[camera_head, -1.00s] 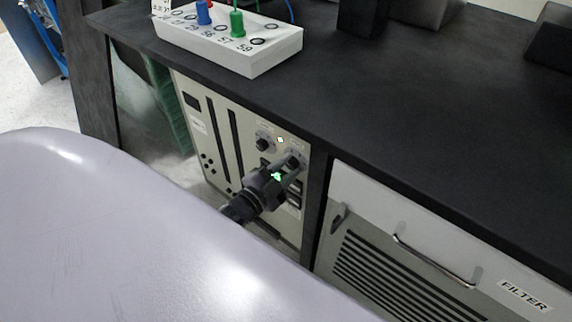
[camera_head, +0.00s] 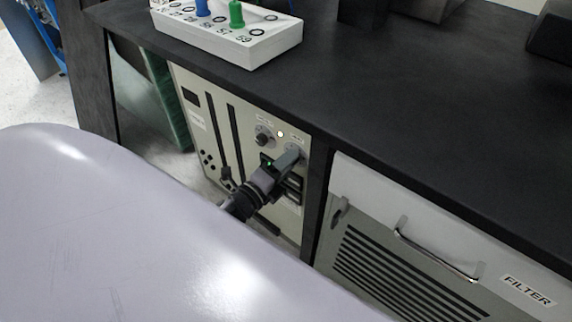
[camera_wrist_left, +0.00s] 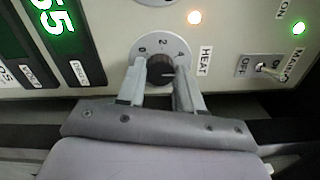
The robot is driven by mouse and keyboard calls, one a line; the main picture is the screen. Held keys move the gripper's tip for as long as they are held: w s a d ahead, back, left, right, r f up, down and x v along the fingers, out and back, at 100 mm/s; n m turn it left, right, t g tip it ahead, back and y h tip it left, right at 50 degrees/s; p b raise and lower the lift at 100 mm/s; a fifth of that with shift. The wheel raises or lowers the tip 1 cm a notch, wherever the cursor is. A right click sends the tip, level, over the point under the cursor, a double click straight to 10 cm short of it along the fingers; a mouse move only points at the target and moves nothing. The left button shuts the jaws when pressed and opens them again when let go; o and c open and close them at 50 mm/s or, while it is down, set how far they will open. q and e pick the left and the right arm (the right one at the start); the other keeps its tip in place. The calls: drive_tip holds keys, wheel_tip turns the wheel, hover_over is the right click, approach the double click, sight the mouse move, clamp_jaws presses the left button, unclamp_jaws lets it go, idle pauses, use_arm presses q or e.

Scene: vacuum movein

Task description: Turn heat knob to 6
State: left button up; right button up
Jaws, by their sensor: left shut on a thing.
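The heat knob (camera_wrist_left: 160,72) is dark and round, on a grey dial (camera_wrist_left: 159,40) marked 0, 2 and 4 beside the word HEAT in the left wrist view. The rest of the dial is covered by my fingers, and I cannot tell which number the knob points to. My left gripper (camera_wrist_left: 159,67) is shut on the knob, one finger on each side. In the head view my left gripper (camera_head: 293,157) reaches the cream control panel (camera_head: 215,125) under the bench and mostly hides the knob. My right gripper is not in view.
A lit indicator (camera_wrist_left: 195,17) and the mains switch (camera_wrist_left: 268,67) are near the dial. Another knob (camera_head: 263,139) sits left on the panel. The black benchtop (camera_head: 380,110) overhangs above, and a FILTER cabinet (camera_head: 375,185) stands to the right.

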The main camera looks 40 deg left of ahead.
use_arm(q)
drive_tip(key=shift+m+b, duration=0.8)
drive_tip(key=shift+m, duration=1.6)
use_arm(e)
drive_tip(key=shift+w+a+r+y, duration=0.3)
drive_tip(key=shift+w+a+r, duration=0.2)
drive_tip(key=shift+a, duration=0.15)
use_arm(q)
drive_tip(key=o, duration=1)
drive_tip(key=shift+o, duration=0.2)
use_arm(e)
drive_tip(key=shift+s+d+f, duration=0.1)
